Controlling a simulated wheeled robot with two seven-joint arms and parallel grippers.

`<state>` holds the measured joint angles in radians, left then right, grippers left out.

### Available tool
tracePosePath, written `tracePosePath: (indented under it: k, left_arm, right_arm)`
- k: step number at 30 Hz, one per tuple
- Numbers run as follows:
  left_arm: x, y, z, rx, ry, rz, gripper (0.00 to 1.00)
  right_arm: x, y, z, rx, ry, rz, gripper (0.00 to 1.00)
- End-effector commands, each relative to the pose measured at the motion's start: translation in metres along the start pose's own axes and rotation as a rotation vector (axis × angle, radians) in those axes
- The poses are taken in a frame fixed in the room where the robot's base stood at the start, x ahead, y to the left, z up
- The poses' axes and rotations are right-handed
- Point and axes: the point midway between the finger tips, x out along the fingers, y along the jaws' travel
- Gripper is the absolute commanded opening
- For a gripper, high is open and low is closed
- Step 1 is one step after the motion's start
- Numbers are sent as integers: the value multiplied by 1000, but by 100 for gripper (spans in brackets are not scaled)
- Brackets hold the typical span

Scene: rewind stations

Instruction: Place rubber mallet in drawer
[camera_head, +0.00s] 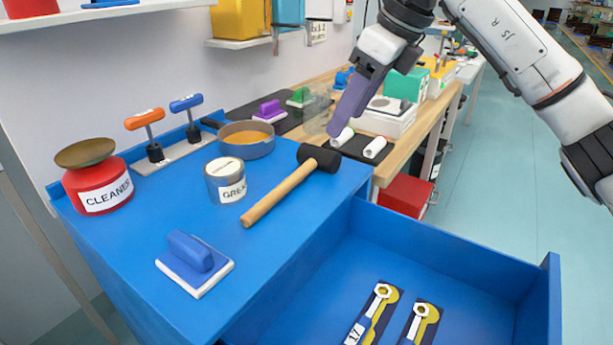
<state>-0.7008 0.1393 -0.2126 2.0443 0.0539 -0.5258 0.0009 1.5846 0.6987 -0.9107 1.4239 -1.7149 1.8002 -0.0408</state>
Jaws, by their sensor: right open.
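The rubber mallet (280,193) lies on the blue bench top, its black head toward the back right and its wooden handle pointing toward the front left. The blue drawer (400,262) is pulled open at the lower right. It holds two wrenches on dark and yellow holders (373,312). My right gripper (338,122) comes in from the top right, with a purple finger pointing down. It is open and empty, above and behind the mallet head and apart from it. My left gripper does not show.
A grease can (226,180) stands just left of the mallet, with a round pan (246,139) behind it. A red cleaner container (97,188), a rack of two handled tools (170,150) and a blue-handled block (195,262) are farther left. The drawer's back area is clear.

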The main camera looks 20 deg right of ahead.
Motion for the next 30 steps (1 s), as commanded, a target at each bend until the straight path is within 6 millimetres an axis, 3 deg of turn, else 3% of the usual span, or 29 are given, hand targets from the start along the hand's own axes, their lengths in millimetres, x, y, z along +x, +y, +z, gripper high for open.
tracePosePath:
  k: [5, 13, 19, 27, 30]
  left_arm:
    - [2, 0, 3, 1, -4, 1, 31]
    - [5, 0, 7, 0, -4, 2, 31]
    - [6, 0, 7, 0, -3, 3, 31]
    - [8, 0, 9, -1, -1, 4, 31]
    - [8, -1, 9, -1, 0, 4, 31]
  right_arm:
    - [2, -6, -14, 33, 45, -21, 55]
    - [41, -6, -16, 32, 45, -18, 55]
    - [55, -6, -16, 31, 43, -18, 55]
    - [94, -7, -17, 30, 43, -17, 55]
    - [100, -7, -17, 30, 41, -17, 55]
